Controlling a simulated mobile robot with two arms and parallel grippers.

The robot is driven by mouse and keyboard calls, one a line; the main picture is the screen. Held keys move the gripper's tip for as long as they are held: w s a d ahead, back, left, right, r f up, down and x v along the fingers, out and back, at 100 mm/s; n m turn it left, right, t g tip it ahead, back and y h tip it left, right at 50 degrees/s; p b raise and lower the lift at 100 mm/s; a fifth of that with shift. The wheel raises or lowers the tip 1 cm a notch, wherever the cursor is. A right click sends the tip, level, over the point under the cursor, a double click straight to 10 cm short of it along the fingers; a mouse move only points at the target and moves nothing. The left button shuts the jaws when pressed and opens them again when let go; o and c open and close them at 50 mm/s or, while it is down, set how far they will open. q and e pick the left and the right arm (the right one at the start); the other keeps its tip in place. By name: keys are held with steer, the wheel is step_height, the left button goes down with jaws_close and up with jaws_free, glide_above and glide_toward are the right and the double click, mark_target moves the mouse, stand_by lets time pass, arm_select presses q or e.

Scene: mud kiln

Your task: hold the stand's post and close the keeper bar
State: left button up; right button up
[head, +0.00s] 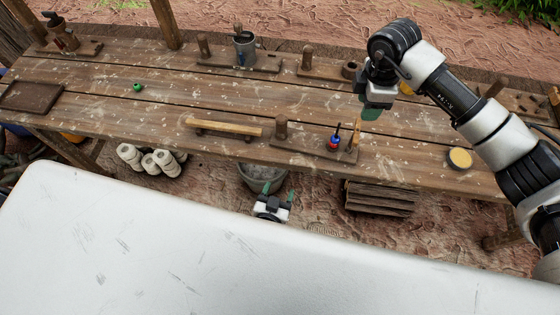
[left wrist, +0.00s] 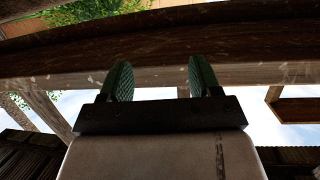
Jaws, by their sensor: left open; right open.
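A wooden stand lies along the front of the table, with a low base plank (head: 310,143) and a short round post (head: 281,127) at its left end. A small red and blue piece with a dark stem (head: 334,142) and a thin upright (head: 355,133) stand at its right end. A pale wooden bar (head: 224,127), perhaps the keeper bar, extends left of the post. My left gripper (head: 278,191) is open and empty, below the table's front edge and apart from the post; its green fingers (left wrist: 160,80) show spread in the left wrist view. My right gripper (head: 371,112) is open, above the table, up and right of the stand.
A grey metal mug (head: 244,49) and other wooden stands line the table's back. A green ball (head: 138,87) and a dark tray (head: 30,97) lie left. A yellow-topped round piece (head: 459,158) lies right. A bucket (head: 262,174) and stacked wood (head: 380,197) are under the front edge.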

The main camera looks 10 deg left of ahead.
mark_target(281, 133)
arm_select(q)
steer(key=w+r+n+t+y, duration=0.1)
steer(key=r, duration=0.2)
steer(key=w+r+n+y, duration=0.1)
steer(key=w+r+y, duration=0.1)
steer(key=r, duration=0.2)
steer(key=w+r+n+t+y, duration=0.1)
steer(key=r, duration=0.2)
steer(key=shift+w+a+r+t, duration=0.3)
steer(key=w, duration=0.3)
steer(key=w+a, duration=0.1)
steer(key=w, duration=0.3)
steer(key=w+a, duration=0.1)
steer(key=w, duration=0.2)
steer(key=shift+w+a, duration=0.15)
steer(key=shift+c, duration=0.2)
steer(key=c, duration=1.1)
